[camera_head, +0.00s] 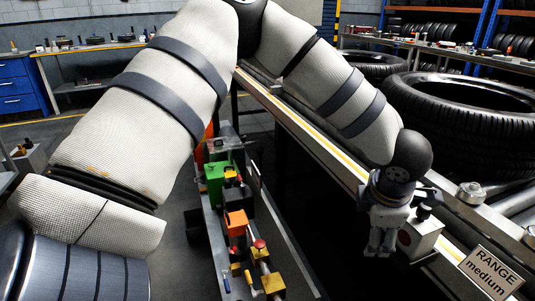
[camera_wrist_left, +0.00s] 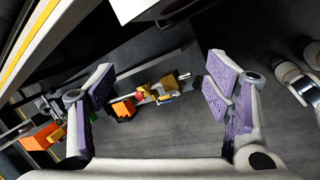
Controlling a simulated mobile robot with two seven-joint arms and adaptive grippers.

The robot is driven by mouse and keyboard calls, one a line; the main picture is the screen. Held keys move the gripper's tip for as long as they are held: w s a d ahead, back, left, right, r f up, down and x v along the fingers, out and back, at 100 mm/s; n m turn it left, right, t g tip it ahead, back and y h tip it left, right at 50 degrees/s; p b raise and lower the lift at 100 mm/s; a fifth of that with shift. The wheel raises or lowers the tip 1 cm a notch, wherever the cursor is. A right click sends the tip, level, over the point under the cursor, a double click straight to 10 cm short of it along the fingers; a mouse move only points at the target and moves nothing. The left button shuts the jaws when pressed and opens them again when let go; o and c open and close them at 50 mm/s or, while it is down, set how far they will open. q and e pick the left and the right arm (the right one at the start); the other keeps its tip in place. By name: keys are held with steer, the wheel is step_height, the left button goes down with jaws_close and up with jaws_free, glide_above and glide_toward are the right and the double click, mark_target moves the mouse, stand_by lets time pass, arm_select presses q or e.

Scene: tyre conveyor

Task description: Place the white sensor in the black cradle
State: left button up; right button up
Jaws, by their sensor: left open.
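A white box-shaped unit with a red mark (camera_head: 420,238), which looks like the white sensor, sits at the conveyor's near rail. A dark part (camera_head: 424,211) is on top of it; I cannot tell whether this belongs to the cradle. My left gripper (camera_head: 381,250) points down just left of the white unit, partly overlapping it in the head view. In the left wrist view, the gripper (camera_wrist_left: 161,92) has its purple-padded fingers wide apart with nothing between them. A white edge (camera_wrist_left: 140,8) at the top may be the same unit. I cannot clearly make out the black cradle. The right gripper is out of view.
A "RANGE medium" sign (camera_head: 490,273) stands at the right on the conveyor rail. A large tyre (camera_head: 465,115) lies on the conveyor. A low narrow bench with a green box (camera_head: 215,180), an orange block (camera_head: 236,222) and yellow parts (camera_head: 272,285) stands left of the gripper.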

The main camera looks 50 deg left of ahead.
arm_select(q)
steer(key=s+a+f+m+g, duration=0.1)
steer(key=s+f+m, duration=0.55)
steer(key=f, duration=0.25)
steer(key=s+a+f+m, duration=0.1)
steer(key=s+f+m, duration=0.55)
steer(key=f, duration=0.25)
steer(key=s+f+m+g+h, duration=0.1)
steer(key=s+f+m+g, duration=0.1)
steer(key=s+m, duration=0.4)
steer(key=s+f+m+g+h, duration=0.1)
steer(key=s+m, duration=0.5)
steer(key=s, duration=1)
step_height(320, 180, down, 2)
steer(key=shift+s+d+m+g, duration=0.2)
steer(key=shift+s+m+g, duration=0.2)
steer(key=shift+g, duration=0.5)
